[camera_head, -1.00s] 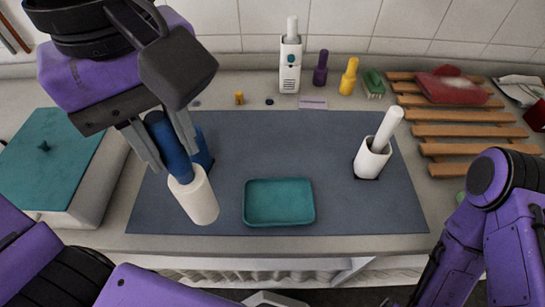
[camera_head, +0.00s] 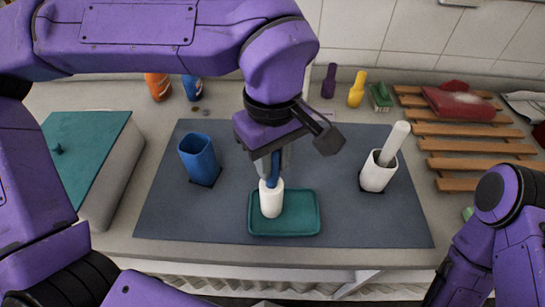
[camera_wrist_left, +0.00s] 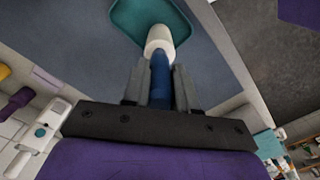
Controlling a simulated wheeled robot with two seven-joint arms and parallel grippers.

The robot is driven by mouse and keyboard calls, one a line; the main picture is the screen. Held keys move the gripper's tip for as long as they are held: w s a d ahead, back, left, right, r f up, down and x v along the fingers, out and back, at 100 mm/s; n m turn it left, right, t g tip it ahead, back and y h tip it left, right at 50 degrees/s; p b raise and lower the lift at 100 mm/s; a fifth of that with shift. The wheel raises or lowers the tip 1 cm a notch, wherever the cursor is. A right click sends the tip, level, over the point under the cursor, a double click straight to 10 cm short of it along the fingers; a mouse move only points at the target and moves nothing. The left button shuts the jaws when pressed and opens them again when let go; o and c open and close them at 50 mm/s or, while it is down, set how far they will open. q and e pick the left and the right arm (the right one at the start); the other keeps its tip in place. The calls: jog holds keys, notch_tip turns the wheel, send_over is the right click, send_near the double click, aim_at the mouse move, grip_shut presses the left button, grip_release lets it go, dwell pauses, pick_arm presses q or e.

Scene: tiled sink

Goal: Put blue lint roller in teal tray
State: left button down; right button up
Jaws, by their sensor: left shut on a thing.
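The blue lint roller has a white roll (camera_head: 271,199) and a blue handle. My left gripper (camera_head: 273,168) is shut on the blue handle, and the roller hangs upright with its white end down. The white roll is seen over the left part of the teal tray (camera_head: 303,227); I cannot tell whether it touches the tray. In the left wrist view the blue handle (camera_wrist_left: 160,80) lies between the fingers (camera_wrist_left: 155,88), with the white roll (camera_wrist_left: 159,40) beyond it in front of the teal tray (camera_wrist_left: 130,18). My right gripper is out of view.
An empty-looking blue holder (camera_head: 198,158) stands left on the grey mat (camera_head: 330,160). A white holder (camera_head: 377,172) with a white roller stands right. A teal-lidded box (camera_head: 85,160) is at far left, a wooden rack (camera_head: 460,145) at right. Bottles stand at the back.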

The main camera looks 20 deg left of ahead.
pick_arm(q)
jog(key=shift+f, duration=0.15)
jog(key=c, duration=0.9)
grip_release()
notch_tip(320, 180, up, 12)
jog(key=shift+a+r+p, duration=0.1)
jog(key=shift+r+p, duration=0.05)
jog(key=shift+p, duration=0.45)
